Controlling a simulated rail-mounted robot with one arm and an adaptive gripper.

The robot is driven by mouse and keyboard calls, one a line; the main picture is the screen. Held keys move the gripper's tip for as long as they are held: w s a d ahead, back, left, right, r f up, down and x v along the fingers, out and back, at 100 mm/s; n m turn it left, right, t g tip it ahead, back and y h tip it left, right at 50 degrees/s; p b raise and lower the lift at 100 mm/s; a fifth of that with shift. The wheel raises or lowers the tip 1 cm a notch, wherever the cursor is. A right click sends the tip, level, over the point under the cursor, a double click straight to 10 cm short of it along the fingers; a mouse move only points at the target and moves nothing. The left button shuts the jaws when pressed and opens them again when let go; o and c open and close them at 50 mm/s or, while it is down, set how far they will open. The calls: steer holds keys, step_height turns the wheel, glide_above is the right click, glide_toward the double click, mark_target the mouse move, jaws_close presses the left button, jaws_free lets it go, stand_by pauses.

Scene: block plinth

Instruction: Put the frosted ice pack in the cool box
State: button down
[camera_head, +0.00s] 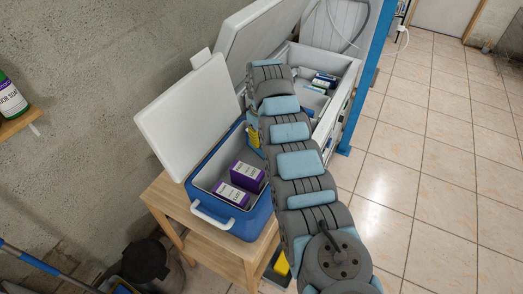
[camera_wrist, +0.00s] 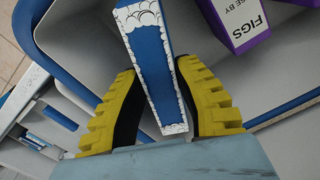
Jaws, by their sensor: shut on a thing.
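The frosted ice pack (camera_wrist: 150,55) is a slim blue block with white frost-patterned edges. My gripper (camera_wrist: 157,72) has yellow ribbed fingers shut on both sides of it. In the wrist view, the pack is in front of the pale inside of the cool box; I cannot tell how deep it is. The blue cool box (camera_head: 246,224) stands open in the head view, its white lid (camera_head: 185,112) tilted back. My gripper (camera_head: 253,137) is at the box's back right side there, partly hidden by my arm. The pack cannot be made out in that view.
Two purple cartons stand in the box, one (camera_head: 247,176) behind the other (camera_head: 231,194); one carton (camera_wrist: 240,20) reads FIGS. The box rests on a wooden table (camera_head: 165,195). An open white freezer (camera_head: 345,75) with several packages is behind. The tiled floor at right is clear.

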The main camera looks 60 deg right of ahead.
steer(key=shift+d+f, duration=0.1)
steer(key=shift+f, duration=2.75)
steer(key=shift+f+b, duration=0.25)
steer(key=shift+b, duration=0.05)
steer(key=c, duration=0.8)
jaws_free()
steer(key=shift+c, duration=0.2)
steer(key=shift+r, duration=0.15)
step_height(320, 180, up, 12)
steer(key=shift+r, duration=0.1)
